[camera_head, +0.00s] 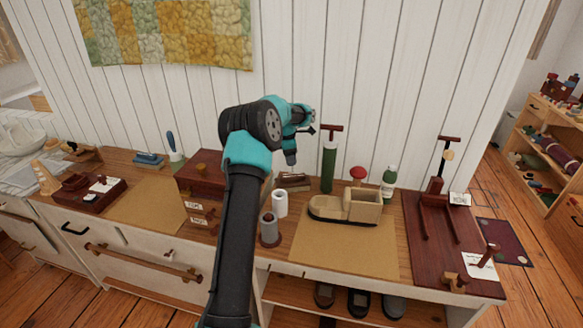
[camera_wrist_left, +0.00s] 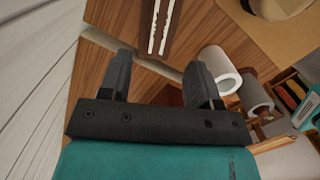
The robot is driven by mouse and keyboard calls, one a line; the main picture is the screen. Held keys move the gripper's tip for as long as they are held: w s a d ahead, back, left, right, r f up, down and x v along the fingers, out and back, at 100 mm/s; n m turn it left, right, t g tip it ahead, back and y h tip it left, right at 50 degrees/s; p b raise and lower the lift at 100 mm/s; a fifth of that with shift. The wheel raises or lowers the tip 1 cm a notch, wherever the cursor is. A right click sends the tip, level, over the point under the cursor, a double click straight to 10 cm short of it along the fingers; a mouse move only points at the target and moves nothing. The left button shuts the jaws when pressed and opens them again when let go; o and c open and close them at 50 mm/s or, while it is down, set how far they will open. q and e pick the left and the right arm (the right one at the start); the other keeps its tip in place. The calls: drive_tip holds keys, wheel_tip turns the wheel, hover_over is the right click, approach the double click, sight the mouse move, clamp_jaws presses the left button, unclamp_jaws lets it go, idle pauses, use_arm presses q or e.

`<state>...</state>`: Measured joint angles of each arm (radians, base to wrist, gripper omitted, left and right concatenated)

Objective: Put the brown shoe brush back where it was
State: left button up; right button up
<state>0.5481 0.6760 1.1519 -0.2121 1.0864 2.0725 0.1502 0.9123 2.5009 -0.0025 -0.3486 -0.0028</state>
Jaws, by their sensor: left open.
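A brown brush-like piece with pale strips, which looks like the shoe brush (camera_head: 294,182), lies on the wooden top near the wall, behind a white roll. In the left wrist view the brown piece with two pale strips (camera_wrist_left: 166,22) is cut off by the top edge, beyond my fingertips. My left gripper (camera_head: 291,160) points down above the wooden top near it. My right gripper is not in view.
A white roll (camera_head: 280,204) and a grey cylinder (camera_head: 269,229) stand close by. A reddish-brown box (camera_head: 203,174) is to the left.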

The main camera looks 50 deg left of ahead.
use_arm(q)
wheel_tip(320, 180, up, 2)
drive_tip(key=shift+s+a+r, duration=0.1)
drive_tip(key=shift+s+r, duration=0.05)
drive_tip(key=shift+r, duration=0.1)
idle(1.5)
